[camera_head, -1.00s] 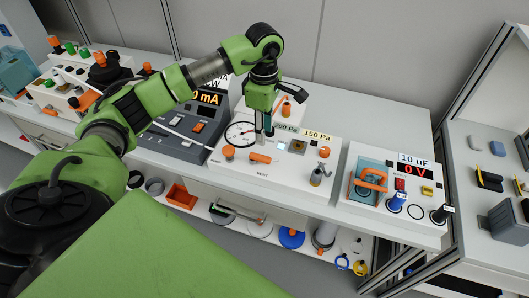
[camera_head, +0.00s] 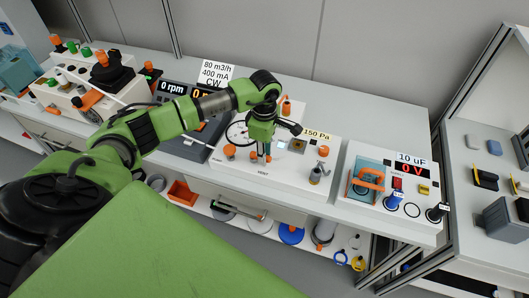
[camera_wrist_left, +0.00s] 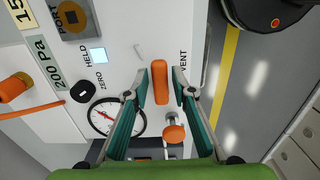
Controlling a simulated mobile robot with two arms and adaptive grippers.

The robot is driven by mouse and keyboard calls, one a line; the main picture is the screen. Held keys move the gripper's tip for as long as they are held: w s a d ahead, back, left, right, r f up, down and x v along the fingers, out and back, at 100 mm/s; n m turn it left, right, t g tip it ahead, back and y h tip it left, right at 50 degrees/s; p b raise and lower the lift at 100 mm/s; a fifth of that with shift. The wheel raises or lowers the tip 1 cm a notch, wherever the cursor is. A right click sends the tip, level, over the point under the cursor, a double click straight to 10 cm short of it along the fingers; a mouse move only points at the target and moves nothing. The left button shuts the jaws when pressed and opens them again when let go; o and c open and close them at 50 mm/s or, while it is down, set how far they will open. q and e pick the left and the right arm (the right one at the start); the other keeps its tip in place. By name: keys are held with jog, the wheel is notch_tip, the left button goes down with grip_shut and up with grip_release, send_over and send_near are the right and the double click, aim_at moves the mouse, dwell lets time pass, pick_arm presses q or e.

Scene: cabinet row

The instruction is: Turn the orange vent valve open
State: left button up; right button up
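The orange vent valve handle (camera_wrist_left: 160,82) is a short rounded bar on the white panel, beside the "VENT" label. In the left wrist view it stands lengthwise between the two fingertips of my left gripper (camera_wrist_left: 160,78). The fingers are spread, one on each side, with a narrow gap showing to the handle. In the head view my left gripper (camera_head: 264,156) points down at the front of the white vacuum unit (camera_head: 290,184), and its fingers mostly hide the handle. My right gripper is in neither view.
Near the handle are an orange knob (camera_wrist_left: 174,133) and a round gauge (camera_wrist_left: 103,117). The unit also carries a metal fitting (camera_head: 315,175) and another orange knob (camera_head: 323,151). A capacitor unit (camera_head: 376,186) stands to the right, with bare bench between.

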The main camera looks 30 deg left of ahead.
pick_arm(q)
grip_shut()
jog(key=shift+w+a+f+n+b, duration=0.1)
jog(key=shift+w+n+b, duration=0.35)
jog(key=shift+n+b, duration=0.6)
jog(key=n, duration=0.2)
jog(key=n+b, duration=0.1)
jog(key=shift+w+a, duration=0.25)
jog(key=shift+w, duration=0.1)
jog(key=n, duration=0.1)
jog(key=n+b, duration=0.1)
jog(key=shift+w+a+n, duration=0.3)
jog(key=shift+n, duration=0.05)
jog(key=n, duration=0.1)
jog(key=a+n, duration=0.1)
jog(key=n, duration=0.1)
jog(key=n+b, duration=0.1)
jog(key=shift+w+a+n, duration=0.15)
jog(key=shift+w+n, duration=0.15)
jog(key=n, duration=0.2)
jog(key=a+n, duration=0.1)
jog(key=n, duration=0.2)
jog(key=shift+a+n, duration=0.3)
jog(key=shift+a, duration=0.1)
